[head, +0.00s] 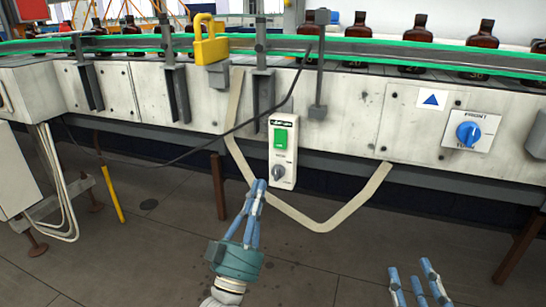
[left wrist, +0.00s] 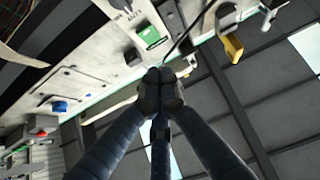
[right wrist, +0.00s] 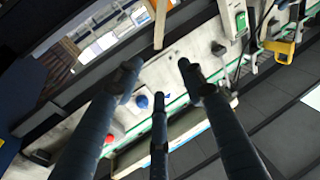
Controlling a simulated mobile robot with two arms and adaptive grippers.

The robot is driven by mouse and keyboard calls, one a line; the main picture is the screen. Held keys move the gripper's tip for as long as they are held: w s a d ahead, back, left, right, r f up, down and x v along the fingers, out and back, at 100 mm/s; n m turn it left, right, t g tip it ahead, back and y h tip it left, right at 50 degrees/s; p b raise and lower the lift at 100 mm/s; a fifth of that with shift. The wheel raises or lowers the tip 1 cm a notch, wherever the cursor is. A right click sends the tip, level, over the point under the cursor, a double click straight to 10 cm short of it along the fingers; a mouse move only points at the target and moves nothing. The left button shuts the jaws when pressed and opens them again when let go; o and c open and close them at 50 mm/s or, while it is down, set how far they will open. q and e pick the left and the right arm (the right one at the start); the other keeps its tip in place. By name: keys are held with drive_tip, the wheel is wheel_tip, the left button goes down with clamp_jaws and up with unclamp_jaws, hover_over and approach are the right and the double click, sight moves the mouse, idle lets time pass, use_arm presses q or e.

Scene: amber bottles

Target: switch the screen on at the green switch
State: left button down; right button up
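The green switch (head: 281,138) is on the upper part of a white control box on the conveyor's front panel, above a grey round knob (head: 279,171). It also shows in the left wrist view (left wrist: 151,36) and the right wrist view (right wrist: 241,21). My left gripper (head: 259,184) is shut and empty. Its fingertips are together, pointing up, just left of the box's lower part and below the switch. I cannot tell how far they are from the box. My right gripper (head: 419,270) is open and empty, low at the right. I cannot make out the screen clearly.
A blue rotary knob (head: 468,133) is on a plate to the right. A yellow padlock (head: 211,42) is at the rail, upper left. A beige strap (head: 318,226) hangs in a loop below the box. A dark cable crosses the panel. Amber bottles (head: 417,29) stand along the conveyor.

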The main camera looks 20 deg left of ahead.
sight(278, 138)
use_arm(q)
drive_tip(key=w+r, duration=0.1)
drive_tip(key=w, duration=0.2)
drive_tip(key=w+r+b, duration=0.1)
drive_tip(key=w, duration=0.2)
drive_tip(key=w+r+b, duration=0.1)
drive_tip(key=w+r, duration=0.1)
drive_tip(key=w, duration=0.1)
drive_tip(key=shift+w+d, duration=0.15)
drive_tip(key=shift+w, duration=0.3)
use_arm(e)
drive_tip(key=s+r+t+y, duration=0.1)
drive_tip(key=s+r+t, duration=0.1)
drive_tip(key=r, duration=0.4)
drive_tip(key=s+r+t+y, duration=0.1)
drive_tip(key=s+r+t, duration=0.2)
drive_tip(key=r, duration=0.3)
drive_tip(key=shift+t, duration=0.9)
drive_tip(key=shift+s, duration=0.1)
